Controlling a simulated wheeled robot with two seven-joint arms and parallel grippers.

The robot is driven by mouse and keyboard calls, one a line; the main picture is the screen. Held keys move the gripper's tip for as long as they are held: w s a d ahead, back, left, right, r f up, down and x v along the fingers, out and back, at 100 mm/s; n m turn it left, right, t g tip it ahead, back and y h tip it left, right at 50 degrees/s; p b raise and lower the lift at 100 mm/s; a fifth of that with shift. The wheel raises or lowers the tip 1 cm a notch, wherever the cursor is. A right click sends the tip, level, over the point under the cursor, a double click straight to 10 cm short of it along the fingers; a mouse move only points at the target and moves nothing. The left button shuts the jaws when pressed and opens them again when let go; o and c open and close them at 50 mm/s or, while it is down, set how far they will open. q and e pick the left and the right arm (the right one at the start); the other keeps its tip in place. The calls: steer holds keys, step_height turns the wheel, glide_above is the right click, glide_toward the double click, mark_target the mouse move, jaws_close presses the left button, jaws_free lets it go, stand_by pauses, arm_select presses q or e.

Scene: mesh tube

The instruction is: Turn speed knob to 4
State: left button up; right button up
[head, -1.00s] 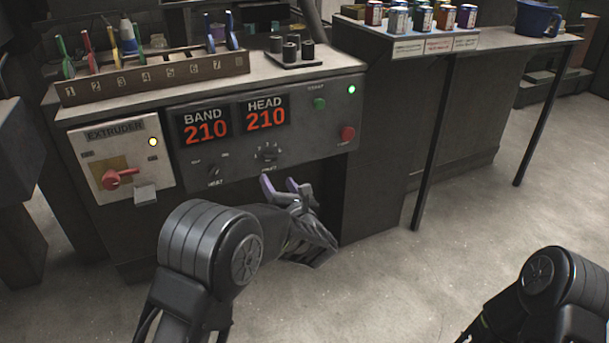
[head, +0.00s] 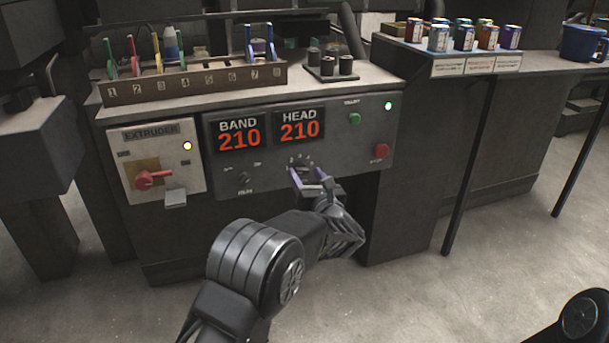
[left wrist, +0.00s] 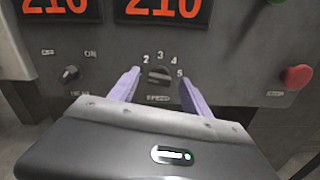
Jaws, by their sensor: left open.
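The speed knob (left wrist: 158,76) is a small dark knob on the grey control panel, with the numbers 2, 3, 4 and 5 around it and a SPEED label below. I cannot tell which number it points to. In the head view the knob (head: 302,166) shows just above my fingers, partly covered. My left gripper (head: 308,181) is open and empty, its purple fingers pointing at the panel. In the left wrist view one finger of the gripper (left wrist: 159,84) lies on each side of the knob; I see no contact. My right gripper is out of view.
The heat knob (head: 244,178) sits left of the speed knob. The red stop button (head: 380,151) and green button (head: 354,118) are to the right. The extruder box (head: 155,165) with its red switch is further left. The space below the panel is open.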

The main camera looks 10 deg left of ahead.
arm_select(q)
steer(key=shift+x, duration=1)
steer(key=shift+c, duration=0.4)
jaws_close()
